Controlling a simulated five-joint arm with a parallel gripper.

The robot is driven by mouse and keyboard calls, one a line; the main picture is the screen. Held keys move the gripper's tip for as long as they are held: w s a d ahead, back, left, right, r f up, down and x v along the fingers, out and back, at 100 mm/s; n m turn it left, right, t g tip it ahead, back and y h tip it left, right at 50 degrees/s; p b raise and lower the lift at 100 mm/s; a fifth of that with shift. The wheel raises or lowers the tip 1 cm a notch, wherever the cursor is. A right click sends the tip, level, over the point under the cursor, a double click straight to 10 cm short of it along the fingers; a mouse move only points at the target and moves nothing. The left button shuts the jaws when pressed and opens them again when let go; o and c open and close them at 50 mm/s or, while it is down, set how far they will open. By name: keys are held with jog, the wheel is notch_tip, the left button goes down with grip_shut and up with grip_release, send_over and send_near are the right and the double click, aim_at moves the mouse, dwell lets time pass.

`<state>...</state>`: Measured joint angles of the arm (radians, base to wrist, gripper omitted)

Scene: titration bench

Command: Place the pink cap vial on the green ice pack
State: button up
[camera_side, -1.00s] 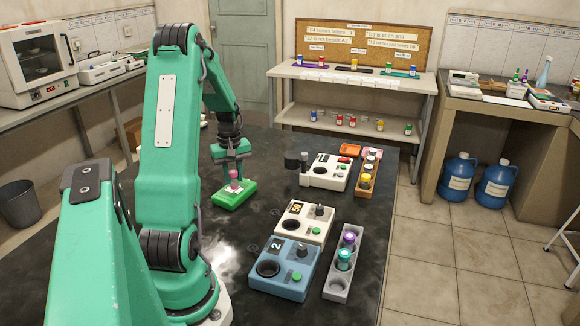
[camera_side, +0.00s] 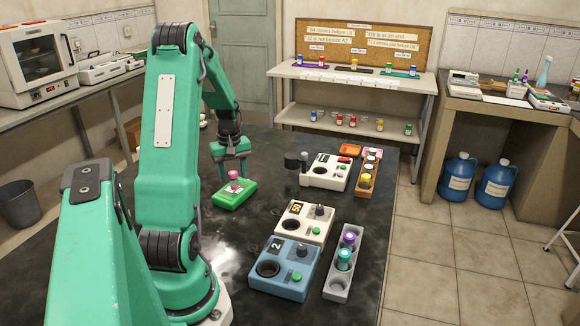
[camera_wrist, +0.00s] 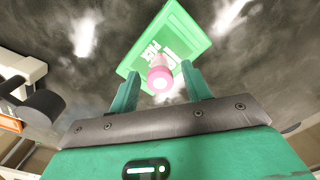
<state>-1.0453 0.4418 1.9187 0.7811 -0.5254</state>
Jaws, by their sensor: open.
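The pink cap vial (camera_side: 234,176) stands on the green ice pack (camera_side: 222,200) in the side view and looks upright. My gripper (camera_side: 232,172) is just above and around the vial's top, with its fingers pointing down. In the wrist view, my gripper (camera_wrist: 158,80) is open, with one finger on each side of the pink cap vial (camera_wrist: 160,76) and gaps between. The green ice pack (camera_wrist: 180,30) lies beyond it, with white lettering partly hidden by the vial.
Right of the ice pack are a white device (camera_side: 325,172), a wooden rack (camera_side: 364,184) of capped vials, a cream device (camera_side: 300,222), a blue device (camera_side: 283,270) and a grey rack (camera_side: 337,285) with vials. Dark bench around the ice pack is clear.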

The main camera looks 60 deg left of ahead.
aim_at(233, 173)
notch_tip(233, 173, up, 11)
jog(key=shift+r, duration=0.2)
dwell(0.4)
dwell(0.4)
jog(key=w+d+r+m+t, duration=0.1)
jog(key=w+d+r+m, duration=0.15)
jog(key=d, duration=0.35)
jog(key=w+d+r+m+y, duration=0.1)
jog(key=w+d+r+m, duration=0.15)
jog(key=d, duration=0.35)
jog(key=w+d+r+m+t, duration=0.1)
jog(key=w+d+r+m, duration=0.15)
jog(key=d, duration=0.35)
jog(key=s+d+m+t, duration=0.1)
jog(key=s+d+m, duration=0.1)
jog(key=d, duration=0.4)
jog(key=s+d+m+t, duration=0.1)
jog(key=s+d+m, duration=0.1)
jog(key=d+m, duration=0.3)
jog(key=s+d+m+t+h, duration=0.1)
jog(key=s+d+m, duration=0.1)
jog(key=d, duration=0.6)
jog(key=shift+s+d+f+m+t, duration=0.15)
jog(key=shift+s+m+t, duration=0.2)
jog(key=shift+m, duration=0.4)
